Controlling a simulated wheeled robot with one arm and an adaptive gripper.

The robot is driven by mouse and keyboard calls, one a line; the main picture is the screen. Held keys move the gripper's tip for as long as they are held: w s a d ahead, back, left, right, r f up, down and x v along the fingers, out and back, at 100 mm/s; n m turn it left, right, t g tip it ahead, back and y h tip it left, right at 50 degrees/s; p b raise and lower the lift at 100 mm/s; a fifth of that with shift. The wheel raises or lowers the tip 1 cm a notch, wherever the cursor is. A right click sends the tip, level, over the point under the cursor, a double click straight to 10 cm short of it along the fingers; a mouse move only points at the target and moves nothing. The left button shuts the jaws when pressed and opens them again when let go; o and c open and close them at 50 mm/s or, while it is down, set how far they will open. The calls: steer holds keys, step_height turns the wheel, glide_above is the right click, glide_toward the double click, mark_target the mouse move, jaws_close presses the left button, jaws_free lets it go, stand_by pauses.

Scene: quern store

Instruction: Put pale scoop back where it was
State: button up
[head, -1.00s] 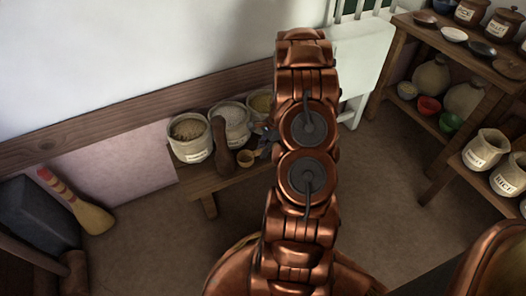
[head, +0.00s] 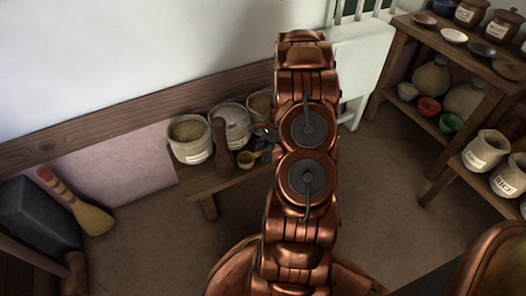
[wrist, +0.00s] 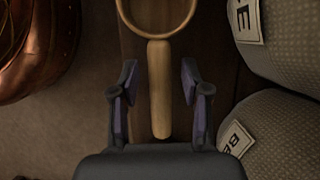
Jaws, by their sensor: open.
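The pale scoop (head: 246,158) is a small light-wood cup with a straight handle. In the head view it appears on the low wooden bench (head: 228,180), in front of the crocks. In the wrist view the scoop (wrist: 158,95) has its round rim at the top, partly cut off, and its handle pointing down the picture. My gripper (wrist: 158,72) is open, with one finger on each side of the handle and a visible gap on both sides. In the head view my gripper (head: 265,141) is small and partly hidden by my arm.
Several labelled crocks (head: 190,140) stand along the bench against the wall. A dark brown club-shaped object (head: 221,147) is left of the scoop. A brush (head: 90,214) leans at the left, and a shelf unit (head: 440,172) holds pots at the right. The floor between is clear.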

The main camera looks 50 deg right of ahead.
steer(key=p+v, duration=0.4)
steer(key=v, duration=0.8)
steer(key=a+r+n+g, duration=0.1)
steer(key=a+r+n, duration=0.25)
steer(key=a, duration=0.35)
steer(key=a+r+n+g, duration=0.1)
steer(key=a+r+n, duration=0.1)
steer(key=a+r, duration=0.35)
steer(key=s+a+r+n+g+h, duration=0.1)
steer(key=s+a+r+n, duration=0.15)
steer(key=a, duration=0.35)
steer(key=s+a+r+n, duration=0.2)
steer(key=a+r+n, duration=0.15)
steer(key=a, duration=0.35)
steer(key=s+a+r+n+g+h, duration=0.1)
steer(key=s+a+r+n, duration=0.1)
steer(key=s+a+n, duration=0.3)
steer(key=s+a+r+n+g+h, duration=0.1)
steer(key=s+a+n, duration=0.4)
steer(key=s, duration=0.9)
step_height(320, 180, up, 2)
steer(key=shift+s+a+r+h, duration=0.15)
steer(key=shift+s+a+h, duration=0.1)
steer(key=shift+a+h, duration=0.5)
steer(key=shift+a+n, duration=0.15)
steer(key=shift+n, duration=0.1)
